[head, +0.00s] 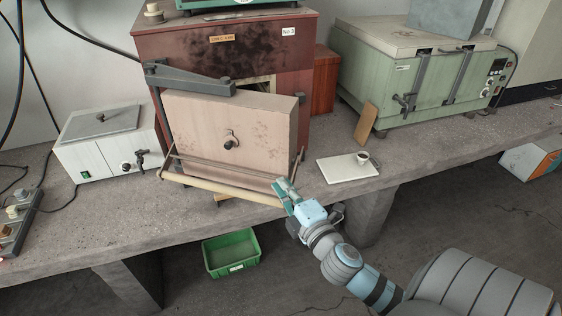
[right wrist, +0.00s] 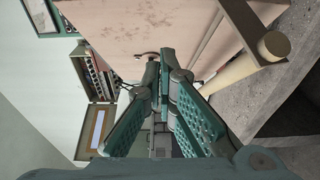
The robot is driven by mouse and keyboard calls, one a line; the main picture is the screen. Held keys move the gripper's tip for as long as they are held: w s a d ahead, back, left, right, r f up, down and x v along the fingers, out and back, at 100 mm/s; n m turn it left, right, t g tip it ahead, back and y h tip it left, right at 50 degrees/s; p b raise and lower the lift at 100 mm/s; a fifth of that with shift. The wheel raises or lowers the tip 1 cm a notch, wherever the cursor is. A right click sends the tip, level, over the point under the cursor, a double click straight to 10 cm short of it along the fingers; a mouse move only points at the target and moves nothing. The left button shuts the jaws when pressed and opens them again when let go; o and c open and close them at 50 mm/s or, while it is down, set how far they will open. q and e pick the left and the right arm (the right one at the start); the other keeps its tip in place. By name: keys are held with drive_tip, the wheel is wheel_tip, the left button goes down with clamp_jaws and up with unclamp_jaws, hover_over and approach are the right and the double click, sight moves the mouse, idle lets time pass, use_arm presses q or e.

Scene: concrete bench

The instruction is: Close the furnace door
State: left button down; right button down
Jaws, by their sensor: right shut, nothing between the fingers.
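The furnace (head: 290,52) is a reddish-brown, soot-stained box on the bench. Its thick pinkish-beige door (head: 200,125) stands out in front of it, and a strip of the opening shows above the door's top right. A pale round wooden bar (head: 222,192) runs across the front below the door on metal links. My right gripper (head: 283,188) is shut and empty, near the bar's right end; I cannot tell whether it touches. In the right wrist view the door (right wrist: 125,25) and bar (right wrist: 240,68) lie beyond the closed fingers (right wrist: 159,68). My left gripper is out of view.
A white box (head: 105,150) stands left of the furnace, and a green oven (head: 400,75) right of it. A white board (head: 345,170) with a small cup (head: 362,158) lies on the bench to the right. A green bin (head: 230,253) is on the floor below.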

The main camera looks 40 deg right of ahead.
drive_tip(key=w, duration=0.4)
drive_tip(key=shift+d+r+p, duration=0.15)
drive_tip(key=shift+d+p, duration=0.15)
drive_tip(key=shift+p, duration=0.1)
drive_tip(key=w+d, duration=0.2)
drive_tip(key=d, duration=0.1)
drive_tip(key=shift+w+d+f, duration=0.2)
